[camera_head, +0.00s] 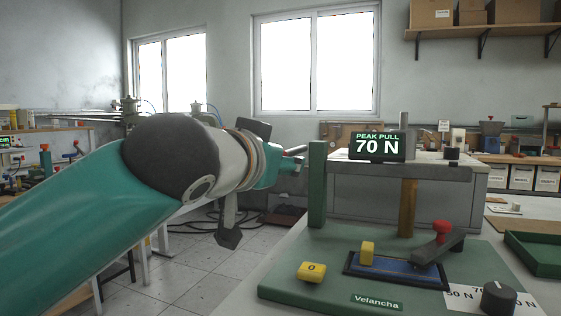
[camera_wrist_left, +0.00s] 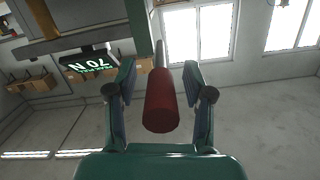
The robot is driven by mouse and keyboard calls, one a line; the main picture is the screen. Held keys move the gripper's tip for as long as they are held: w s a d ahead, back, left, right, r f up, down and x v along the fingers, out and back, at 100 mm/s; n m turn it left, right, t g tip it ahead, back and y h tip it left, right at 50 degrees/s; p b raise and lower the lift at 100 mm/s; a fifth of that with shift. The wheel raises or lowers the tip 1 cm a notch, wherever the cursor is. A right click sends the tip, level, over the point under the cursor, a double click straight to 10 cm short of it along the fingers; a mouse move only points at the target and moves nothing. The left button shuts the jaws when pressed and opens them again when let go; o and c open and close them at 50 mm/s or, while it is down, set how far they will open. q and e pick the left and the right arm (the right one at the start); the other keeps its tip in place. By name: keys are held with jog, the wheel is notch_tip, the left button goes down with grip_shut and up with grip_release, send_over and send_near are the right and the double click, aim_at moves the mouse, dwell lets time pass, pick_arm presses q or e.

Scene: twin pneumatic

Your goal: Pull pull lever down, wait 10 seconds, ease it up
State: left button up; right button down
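The pull lever shows in the left wrist view as a dark red cylindrical grip (camera_wrist_left: 161,102) on a grey rod. My left gripper (camera_wrist_left: 160,72) is open, with one finger on each side of the red grip and a visible gap on both sides. In the head view my left gripper (camera_head: 291,166) is partly hidden behind my own wrist, beside the green post of the rig, and the red grip is hidden. A display (camera_head: 377,146) on the rig reads "PEAK PULL 70 N". My right gripper is in neither view.
The rig's green base (camera_head: 330,293) carries a yellow block marked 0 (camera_head: 311,271), a blue plate with another yellow block (camera_head: 367,253), a red-knobbed black lever (camera_head: 441,228) and a black dial (camera_head: 498,298). A green tray (camera_head: 536,262) lies at the right.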

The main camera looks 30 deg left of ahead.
pick_arm(q)
jog(key=shift+s+r, duration=0.15)
jog(key=shift+s, duration=0.35)
jog(key=s+d+r, duration=0.1)
jog(key=s, duration=0.9)
jog(key=shift+s+r, duration=0.15)
jog(key=shift+s, duration=0.25)
jog(key=shift+d, duration=0.1)
